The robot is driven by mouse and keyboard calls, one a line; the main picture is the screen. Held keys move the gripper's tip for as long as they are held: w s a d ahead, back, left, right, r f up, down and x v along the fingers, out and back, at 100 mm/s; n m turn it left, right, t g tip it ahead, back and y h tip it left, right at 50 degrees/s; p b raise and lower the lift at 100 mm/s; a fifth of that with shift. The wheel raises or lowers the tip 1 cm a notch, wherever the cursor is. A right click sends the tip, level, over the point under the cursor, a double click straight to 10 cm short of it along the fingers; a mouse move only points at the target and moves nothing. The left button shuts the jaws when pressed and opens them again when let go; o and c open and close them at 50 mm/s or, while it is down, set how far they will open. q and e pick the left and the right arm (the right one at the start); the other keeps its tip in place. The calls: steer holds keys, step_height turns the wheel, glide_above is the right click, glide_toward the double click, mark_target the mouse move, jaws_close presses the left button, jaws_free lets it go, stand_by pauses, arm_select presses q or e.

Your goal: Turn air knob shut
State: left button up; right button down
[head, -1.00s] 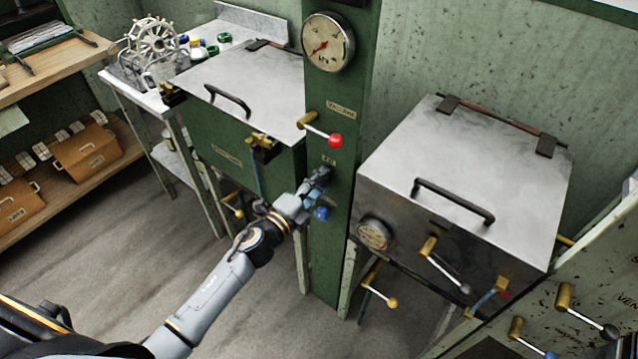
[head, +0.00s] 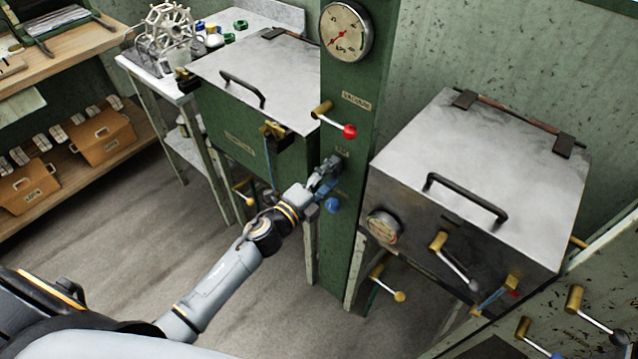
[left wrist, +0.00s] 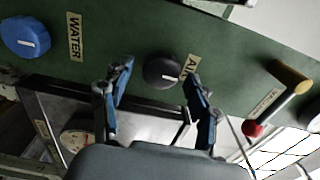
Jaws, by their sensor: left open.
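The air knob (left wrist: 162,70) is a round black knob with a pale pointer line, on the green panel beside a label reading "AIR" (left wrist: 190,68). My left gripper (left wrist: 158,74) is open in the left wrist view, with one blue-padded finger on each side of the knob. A visible gap separates each finger from the knob, and I see no contact. In the head view my left gripper (head: 328,172) is at the green post (head: 347,235) and largely hides the air knob. My right gripper is not in view.
A blue water knob (head: 332,205) sits just below my gripper on the post. A red-tipped vacuum lever (head: 350,131) is above it. A green metal-lidded basin (head: 225,140) stands left, a steel basin (head: 480,165) right. Open floor lies in front.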

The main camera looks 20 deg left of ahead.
arm_select(q)
steer(key=v, duration=1.1)
steer(key=shift+s, duration=0.35)
steer(key=s+a+f+n+g+y, duration=0.2)
steer(key=s+f+n, duration=0.15)
steer(key=f, duration=0.65)
steer(key=s+a+f+n+g+y, duration=0.1)
steer(key=s+f+n+g, duration=0.2)
steer(key=f, duration=0.7)
steer(key=s+a+f+n+g+y, duration=0.1)
steer(key=s+a+f+n+y, duration=0.15)
steer(key=f+n, duration=0.45)
steer(key=s+d+f+n+g, duration=0.1)
steer(key=s+f+n+g, duration=0.1)
steer(key=s+f, duration=0.5)
steer(key=s+f+n+g, duration=0.2)
steer(key=s+f+g, duration=0.2)
steer(key=s, duration=0.9)
steer(key=s+d+f+n+g, duration=0.1)
steer(key=s+f+g, duration=0.3)
steer(key=s+f, duration=0.6)
steer(key=shift+d+n+y, duration=0.35)
steer(key=shift+d+n, duration=0.05)
steer(key=shift+n, duration=0.25)
steer(key=shift+f, duration=0.1)
